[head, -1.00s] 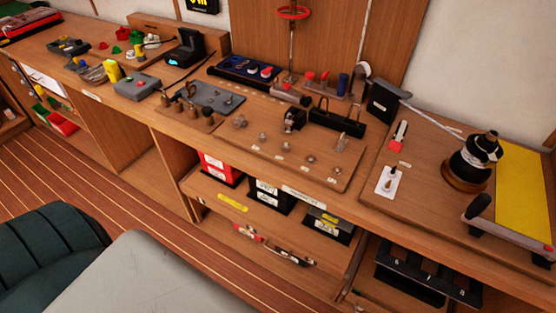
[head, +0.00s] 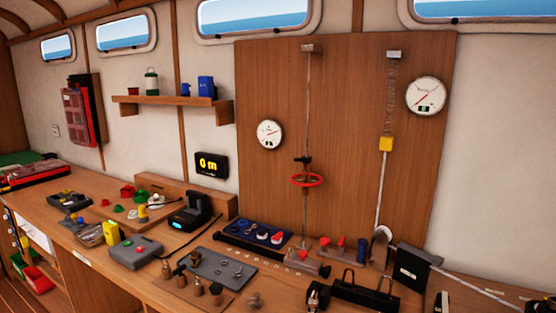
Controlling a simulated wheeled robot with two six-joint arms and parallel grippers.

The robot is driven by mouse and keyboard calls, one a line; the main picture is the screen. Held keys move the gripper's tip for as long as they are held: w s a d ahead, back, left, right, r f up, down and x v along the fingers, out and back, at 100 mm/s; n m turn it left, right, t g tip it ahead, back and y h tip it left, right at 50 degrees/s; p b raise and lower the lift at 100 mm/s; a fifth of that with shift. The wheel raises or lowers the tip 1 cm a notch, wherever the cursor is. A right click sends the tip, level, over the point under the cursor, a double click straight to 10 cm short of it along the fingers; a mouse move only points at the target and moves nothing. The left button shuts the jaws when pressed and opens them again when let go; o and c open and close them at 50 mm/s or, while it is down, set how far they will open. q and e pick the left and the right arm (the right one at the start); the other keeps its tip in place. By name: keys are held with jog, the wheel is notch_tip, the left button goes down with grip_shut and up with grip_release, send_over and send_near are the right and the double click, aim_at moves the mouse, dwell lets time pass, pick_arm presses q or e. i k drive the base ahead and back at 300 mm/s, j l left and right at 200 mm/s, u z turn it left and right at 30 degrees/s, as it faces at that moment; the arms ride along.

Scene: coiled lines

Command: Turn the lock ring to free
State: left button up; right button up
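A red ring (head: 307,181) sits around a thin upright rod (head: 308,110) in front of the wooden wall panel; it may be the lock ring. A small dark fitting (head: 303,160) is on the rod just above the ring. The rod runs from a bracket at the panel's top down to the bench. I cannot read any free or locked mark on the ring. Neither of my grippers is in view.
Two round gauges (head: 270,134) and (head: 426,96) flank the rod. The bench below carries a blue tray (head: 262,234), a grey plate (head: 222,270), red-topped parts (head: 335,246) and a black box (head: 412,267).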

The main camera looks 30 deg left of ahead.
aim_at(305, 160)
jog(key=i+j, duration=0.1)
jog(key=j, duration=0.85)
jog(key=i+j, duration=0.15)
jog(key=j, duration=0.8)
jog(key=i, duration=0.05)
